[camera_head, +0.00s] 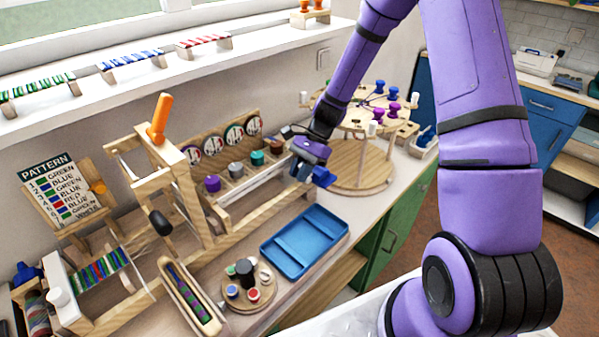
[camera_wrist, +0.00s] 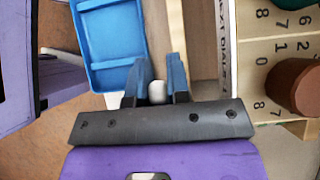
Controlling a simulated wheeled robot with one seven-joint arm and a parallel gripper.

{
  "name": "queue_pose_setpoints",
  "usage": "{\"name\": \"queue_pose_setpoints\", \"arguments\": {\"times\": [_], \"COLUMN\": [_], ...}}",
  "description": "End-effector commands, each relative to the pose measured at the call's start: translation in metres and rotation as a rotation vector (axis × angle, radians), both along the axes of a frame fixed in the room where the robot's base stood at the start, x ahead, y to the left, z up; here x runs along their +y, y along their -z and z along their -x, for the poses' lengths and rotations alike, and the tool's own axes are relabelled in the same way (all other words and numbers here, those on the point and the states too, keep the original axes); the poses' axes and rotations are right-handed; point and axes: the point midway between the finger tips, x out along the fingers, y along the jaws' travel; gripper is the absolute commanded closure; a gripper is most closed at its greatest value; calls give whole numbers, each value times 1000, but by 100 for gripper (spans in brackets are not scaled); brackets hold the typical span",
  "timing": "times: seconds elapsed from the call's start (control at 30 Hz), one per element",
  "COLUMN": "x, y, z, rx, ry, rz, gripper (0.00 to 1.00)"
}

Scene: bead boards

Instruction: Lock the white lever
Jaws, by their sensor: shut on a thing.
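My gripper (camera_head: 313,174) is at the right end of the long wooden frame, above and behind the blue tray. In the wrist view its two blue fingers (camera_wrist: 157,80) close on either side of a white rounded knob, which I take for the white lever (camera_wrist: 157,93). The knob sits between the fingers, near the dark gripper body. The rest of the lever is hidden by the gripper. In the head view the gripper covers the lever, so its angle cannot be told.
A blue tray (camera_head: 265,249) lies just in front of the gripper. A row of coloured knobs (camera_head: 236,170) stands on a wooden rack to the left. A round wooden stand with pegs (camera_head: 365,165) is close behind on the right. A pattern board (camera_head: 60,190) stands far left.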

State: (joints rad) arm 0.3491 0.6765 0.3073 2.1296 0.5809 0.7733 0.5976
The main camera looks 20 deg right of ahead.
Motion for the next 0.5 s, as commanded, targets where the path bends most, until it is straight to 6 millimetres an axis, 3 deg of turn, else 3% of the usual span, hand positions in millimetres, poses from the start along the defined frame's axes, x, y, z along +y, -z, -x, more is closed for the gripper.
{"name": "queue_pose_setpoints", "arguments": {"times": [0.17, 0.2, 0.3, 0.5], "x": [-1, -1, 0, 0], "y": [0, 0, 0, 0], "z": [-1, -1, -1, 0], "rx": [-3, -3, -3, -1], "ry": [2, 2, 1, 1], "rz": [2, 2, 2, 2], "gripper": [100, 76, 57, 57]}}
